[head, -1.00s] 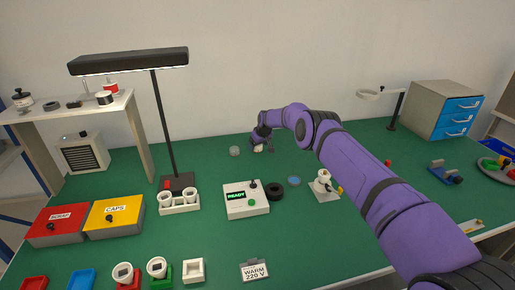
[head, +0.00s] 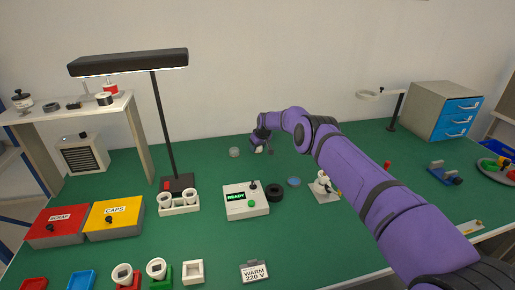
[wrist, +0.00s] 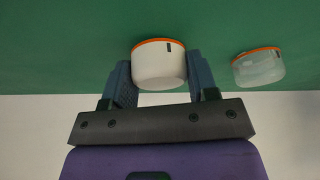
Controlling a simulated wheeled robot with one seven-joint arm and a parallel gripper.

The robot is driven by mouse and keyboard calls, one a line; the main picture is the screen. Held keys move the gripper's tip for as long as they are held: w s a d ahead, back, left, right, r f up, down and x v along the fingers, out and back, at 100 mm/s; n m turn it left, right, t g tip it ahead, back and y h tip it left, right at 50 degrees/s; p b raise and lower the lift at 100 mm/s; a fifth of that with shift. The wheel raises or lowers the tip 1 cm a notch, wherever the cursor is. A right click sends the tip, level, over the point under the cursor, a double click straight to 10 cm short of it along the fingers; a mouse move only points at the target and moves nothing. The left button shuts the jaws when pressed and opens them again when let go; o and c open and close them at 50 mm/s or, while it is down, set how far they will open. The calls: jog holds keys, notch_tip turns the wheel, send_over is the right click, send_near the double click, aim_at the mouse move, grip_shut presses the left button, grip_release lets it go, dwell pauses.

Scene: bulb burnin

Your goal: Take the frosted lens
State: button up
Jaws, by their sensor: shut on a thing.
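In the wrist view, my gripper (wrist: 158,85) has its two fingers on either side of a white opaque cup-shaped lens (wrist: 158,66) with an orange rim and a small dark mark, and is shut on it. This looks like the frosted lens. A second, clearer translucent lens (wrist: 259,69) with an orange rim sits to the right, apart from the fingers. In the head view my gripper (head: 262,146) is low over the back of the green table, and the held lens (head: 258,150) shows only as a small pale patch. The clear lens (head: 235,152) stands to its left.
The green mat (head: 325,240) has free room at the front middle. A control box reading READY (head: 245,206), a black ring (head: 275,192) and a blue disc (head: 294,182) lie in front of my gripper. A tall black lamp (head: 165,130) stands left. The wall is close behind.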

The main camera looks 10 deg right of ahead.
jog(key=shift+r, duration=0.6)
notch_tip(320, 180, up, 3)
jog(key=shift+f, duration=0.1)
jog(key=s, duration=1)
jog(key=s+r, duration=0.1)
jog(key=s, duration=0.4)
jog(key=shift+s+d, duration=0.15)
jog(key=shift+s, duration=0.2)
jog(key=shift+s+r, duration=0.15)
jog(key=shift+r, duration=0.1)
notch_tip(320, 180, up, 4)
